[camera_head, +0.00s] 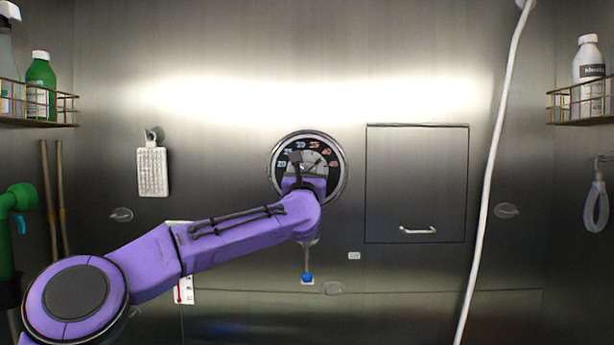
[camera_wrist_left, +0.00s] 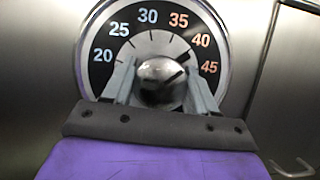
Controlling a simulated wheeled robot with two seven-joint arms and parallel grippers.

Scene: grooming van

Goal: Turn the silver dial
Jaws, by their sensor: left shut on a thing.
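The silver dial (camera_wrist_left: 162,82) is a rounded metal knob in the middle of a round black scale (camera_wrist_left: 124,29) marked 20 to 45. In the left wrist view my left gripper (camera_wrist_left: 160,88) has one finger on each side of the knob and is shut on it. My right gripper is not in view.
A square panel with a handle (camera_head: 418,230) is right of the dial. A white hose (camera_head: 492,160) hangs further right. A brush (camera_head: 152,171) hangs on the left. Wire shelves with bottles (camera_head: 40,85) are at both sides. A small blue-ended part (camera_head: 307,278) is below the dial.

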